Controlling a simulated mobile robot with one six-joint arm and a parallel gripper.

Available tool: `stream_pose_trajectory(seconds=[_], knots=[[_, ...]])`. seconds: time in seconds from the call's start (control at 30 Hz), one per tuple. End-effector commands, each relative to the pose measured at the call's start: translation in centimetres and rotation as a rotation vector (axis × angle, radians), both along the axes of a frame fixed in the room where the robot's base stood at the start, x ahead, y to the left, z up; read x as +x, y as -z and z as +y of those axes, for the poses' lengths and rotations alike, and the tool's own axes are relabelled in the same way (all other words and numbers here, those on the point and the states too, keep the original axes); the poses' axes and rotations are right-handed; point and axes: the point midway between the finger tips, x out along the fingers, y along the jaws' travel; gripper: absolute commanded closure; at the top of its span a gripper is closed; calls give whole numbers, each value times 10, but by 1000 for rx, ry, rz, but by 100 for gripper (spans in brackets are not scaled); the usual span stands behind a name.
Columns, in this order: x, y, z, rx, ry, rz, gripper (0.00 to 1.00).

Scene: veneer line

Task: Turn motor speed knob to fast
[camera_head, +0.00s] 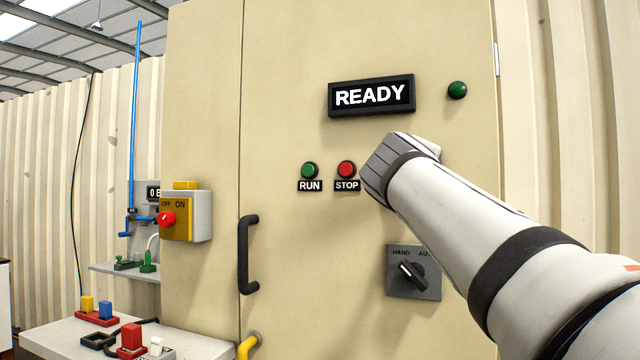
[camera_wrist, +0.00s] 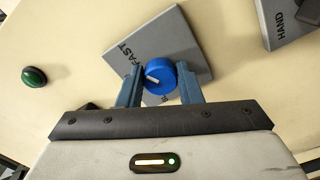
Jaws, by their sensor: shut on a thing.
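The motor speed knob (camera_wrist: 160,74) is a round blue knob on a grey plate (camera_wrist: 180,40) in the wrist view. The plate looks tilted in this view, with the word FAST printed at its upper left. A short white mark on the knob points left, roughly below the word FAST. Another label below the knob is mostly hidden. My gripper (camera_wrist: 159,84) has one finger on each side of the knob and is shut on it. In the head view my arm hides the knob, its plate and the gripper fingers.
The head view shows a beige cabinet with a READY display (camera_head: 371,96), a green RUN button (camera_head: 310,169), a red STOP button (camera_head: 346,168) and a HAND/AUTO switch (camera_head: 412,273) near my arm. A black door handle (camera_head: 245,255) sticks out at left.

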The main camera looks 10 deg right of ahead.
Motion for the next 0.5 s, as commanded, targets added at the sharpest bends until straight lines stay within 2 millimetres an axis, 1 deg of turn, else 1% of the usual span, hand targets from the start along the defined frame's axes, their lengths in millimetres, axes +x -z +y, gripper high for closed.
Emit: stream_pose_trajectory(seconds=[0.3,0.33,0.5], knots=[[0,1,-1,4,2,0,91],[0,1,-1,4,2,0,66],[0,1,0,3,1,0,52]])
